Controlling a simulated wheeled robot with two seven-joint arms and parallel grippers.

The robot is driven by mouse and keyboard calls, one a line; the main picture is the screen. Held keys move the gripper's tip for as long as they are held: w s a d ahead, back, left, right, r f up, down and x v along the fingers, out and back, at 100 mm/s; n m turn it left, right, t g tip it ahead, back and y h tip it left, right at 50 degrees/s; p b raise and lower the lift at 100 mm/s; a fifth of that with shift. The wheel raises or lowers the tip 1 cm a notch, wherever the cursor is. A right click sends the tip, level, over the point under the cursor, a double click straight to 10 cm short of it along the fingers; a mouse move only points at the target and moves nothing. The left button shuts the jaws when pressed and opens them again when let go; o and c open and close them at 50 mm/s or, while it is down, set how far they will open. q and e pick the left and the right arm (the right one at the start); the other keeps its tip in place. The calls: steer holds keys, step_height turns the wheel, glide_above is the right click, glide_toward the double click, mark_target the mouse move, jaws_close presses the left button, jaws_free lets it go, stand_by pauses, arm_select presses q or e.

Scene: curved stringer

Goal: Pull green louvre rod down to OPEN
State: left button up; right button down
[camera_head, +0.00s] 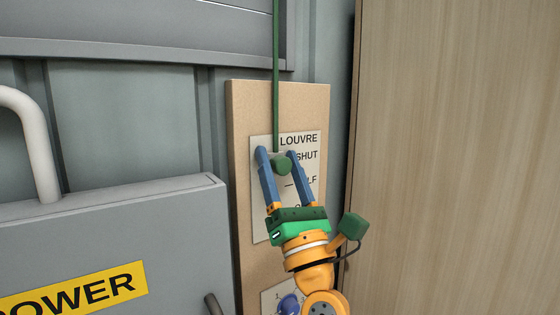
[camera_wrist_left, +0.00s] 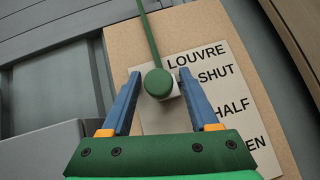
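The green louvre rod (camera_head: 276,80) hangs down the wall and ends in a round green knob (camera_head: 282,166). The rod also shows in the left wrist view (camera_wrist_left: 147,35), with its knob (camera_wrist_left: 158,83) near the SHUT line. A white label plate (camera_head: 262,205) reads LOUVRE, SHUT, HALF and a partly hidden word ending in EN. My left gripper (camera_head: 276,152) is open, with one blue finger on each side of the knob. In the left wrist view gaps show between the fingers and the knob. My right gripper is not in view.
A tan board (camera_head: 238,150) carries the plate. A grey box (camera_head: 180,230) with a yellow POWER label and a pale curved handle (camera_head: 35,140) stands at the left. A wooden panel (camera_head: 455,150) fills the right side. A second small plate is low, partly hidden.

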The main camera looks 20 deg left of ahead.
arm_select(q)
steer(key=shift+d, duration=0.15)
jaws_close()
stand_by(1.0)
